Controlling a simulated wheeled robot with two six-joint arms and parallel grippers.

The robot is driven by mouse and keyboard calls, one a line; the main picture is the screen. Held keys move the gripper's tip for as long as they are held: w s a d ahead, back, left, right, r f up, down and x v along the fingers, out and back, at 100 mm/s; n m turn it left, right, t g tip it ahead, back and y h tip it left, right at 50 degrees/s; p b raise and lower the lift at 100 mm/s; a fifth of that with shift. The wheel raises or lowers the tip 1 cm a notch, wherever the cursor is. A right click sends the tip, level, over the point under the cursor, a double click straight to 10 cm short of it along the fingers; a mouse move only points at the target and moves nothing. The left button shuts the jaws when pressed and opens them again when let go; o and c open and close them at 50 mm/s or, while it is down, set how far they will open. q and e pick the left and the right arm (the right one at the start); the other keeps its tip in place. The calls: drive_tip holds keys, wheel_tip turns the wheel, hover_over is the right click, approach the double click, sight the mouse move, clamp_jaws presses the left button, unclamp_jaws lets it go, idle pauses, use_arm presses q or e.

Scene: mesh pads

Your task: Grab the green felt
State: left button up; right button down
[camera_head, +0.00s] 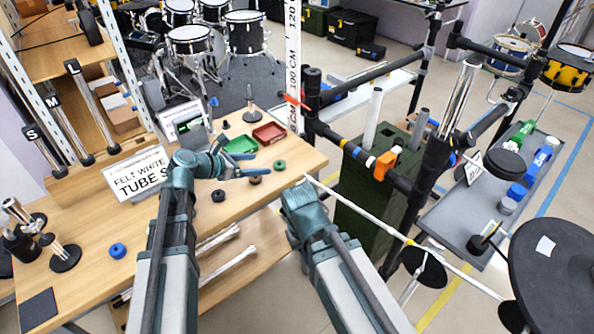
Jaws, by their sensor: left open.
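The green felt (279,164) is a small dark green ring lying on the wooden table, near its right edge. My left gripper (262,168) reaches in from the left over the table, with its fingers pointing right toward the felt. It is open, and the green felt is just right of the fingertips and apart from them. A dark brown ring (255,180) lies just below the fingers. My right arm shows at the table's right edge, but I cannot make out its gripper.
A green tray (241,146) and a red tray (269,133) sit behind the gripper. A black ring (218,195) and a blue ring (117,250) lie on the table (90,210). A black pipe rack (313,110) stands to the right. A sign (138,174) stands at the left.

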sight(279, 164)
use_arm(q)
drive_tip(key=shift+s+b+x, duration=0.1)
drive_tip(key=shift+b+x, duration=0.75)
drive_tip(key=shift+x, duration=0.85)
drive_tip(key=shift+s+b+x, duration=0.15)
drive_tip(key=shift+b+x, duration=0.7)
drive_tip(key=shift+x, duration=0.8)
drive_tip(key=shift+w+d+f, duration=0.2)
drive_tip(key=shift+d, duration=0.25)
drive_tip(key=shift+c, duration=0.3)
clamp_jaws()
drive_tip(key=shift+r, duration=0.1)
